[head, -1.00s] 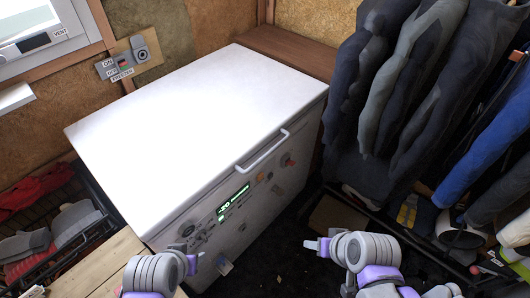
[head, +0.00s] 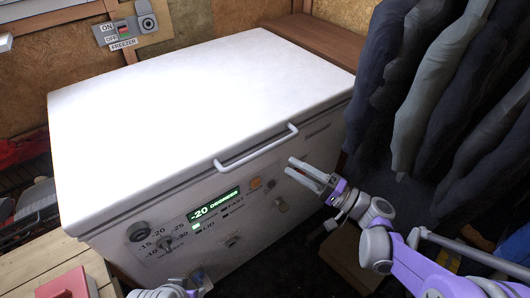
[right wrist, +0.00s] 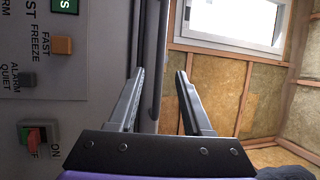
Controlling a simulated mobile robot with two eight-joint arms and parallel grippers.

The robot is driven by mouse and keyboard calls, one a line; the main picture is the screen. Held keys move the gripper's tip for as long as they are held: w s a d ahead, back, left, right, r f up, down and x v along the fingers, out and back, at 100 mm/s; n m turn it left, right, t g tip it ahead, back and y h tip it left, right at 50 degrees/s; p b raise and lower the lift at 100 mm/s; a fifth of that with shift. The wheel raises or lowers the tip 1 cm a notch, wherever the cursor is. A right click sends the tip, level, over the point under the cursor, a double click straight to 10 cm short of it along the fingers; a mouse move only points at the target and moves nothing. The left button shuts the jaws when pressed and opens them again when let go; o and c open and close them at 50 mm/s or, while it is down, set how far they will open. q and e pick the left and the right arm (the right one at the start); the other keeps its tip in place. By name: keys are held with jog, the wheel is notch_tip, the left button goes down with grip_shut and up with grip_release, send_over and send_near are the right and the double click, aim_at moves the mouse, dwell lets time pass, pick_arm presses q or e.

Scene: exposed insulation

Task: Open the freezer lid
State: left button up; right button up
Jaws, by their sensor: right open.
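The white chest freezer (head: 290,225) stands in the middle of the head view. Its lid (head: 190,110) lies flat and closed on top. The pale bar handle (head: 257,150) is on the lid's front edge. My right gripper (head: 289,166) is open and empty, in front of the freezer just below the handle's right end. In the right wrist view the open fingers (right wrist: 160,72) point along the freezer front, and a dark bar, likely the handle (right wrist: 156,60), shows between them. I cannot tell if they surround it. My left gripper (head: 195,287) barely shows at the bottom edge.
The freezer front has a green display (head: 213,205) and knobs. Dark hanging clothes (head: 400,90) crowd the right. A wooden surface with a red box (head: 72,284) is at lower left. A wall switch (head: 124,29) is behind. Dark floor lies in front of the freezer.

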aim_at(263, 149)
jog(key=b+x, duration=0.1)
jog(key=x, duration=0.9)
jog(key=shift+a, duration=0.1)
grip_shut()
dwell(1.1)
